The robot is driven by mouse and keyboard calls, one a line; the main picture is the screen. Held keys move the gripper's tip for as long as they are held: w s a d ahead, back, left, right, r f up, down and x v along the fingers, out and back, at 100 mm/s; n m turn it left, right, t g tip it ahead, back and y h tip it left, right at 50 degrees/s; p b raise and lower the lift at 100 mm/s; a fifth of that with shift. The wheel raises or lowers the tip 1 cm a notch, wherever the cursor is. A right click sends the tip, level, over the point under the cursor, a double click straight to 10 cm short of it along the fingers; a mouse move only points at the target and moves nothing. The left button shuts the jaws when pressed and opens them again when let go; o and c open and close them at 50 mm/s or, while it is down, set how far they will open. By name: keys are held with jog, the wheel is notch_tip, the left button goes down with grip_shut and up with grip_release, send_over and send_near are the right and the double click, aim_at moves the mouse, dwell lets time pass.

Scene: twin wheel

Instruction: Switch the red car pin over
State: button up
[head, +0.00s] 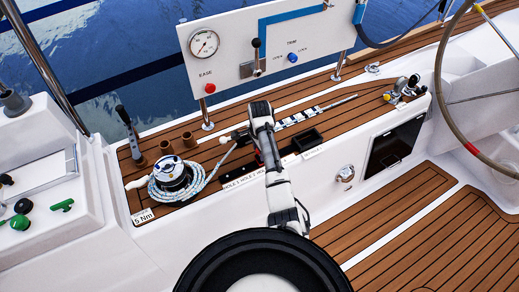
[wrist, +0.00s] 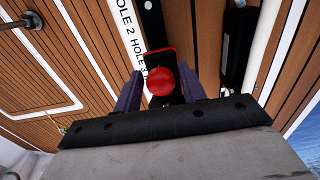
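The red car pin shows in the wrist view as a round red knob (wrist: 160,81) on a dark car with a red edge (wrist: 172,50), set on a black track (wrist: 153,22). My gripper (wrist: 158,72) is open, with one dark finger on each side of the knob. A narrow gap shows between the knob and each finger. Whether the fingertips reach down to its depth I cannot tell. In the head view my arm comes down over the track and hides most of the car and knob.
A white strip with hole labels (head: 240,181) runs along the track. A winch with rope (head: 172,178) stands to the left. A white gauge panel (head: 265,45) rises behind, and a black open box (head: 307,140) lies to the right. Teak floor lies in front.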

grip_shut()
jog(key=shift+f, duration=1.1)
jog(key=shift+o, duration=1.2)
grip_release()
jog(key=shift+f, duration=0.1)
notch_tip(320, 180, up, 13)
jog(key=shift+f, duration=0.1)
jog(key=shift+r+p, duration=0.4)
jog(key=shift+r, duration=0.25)
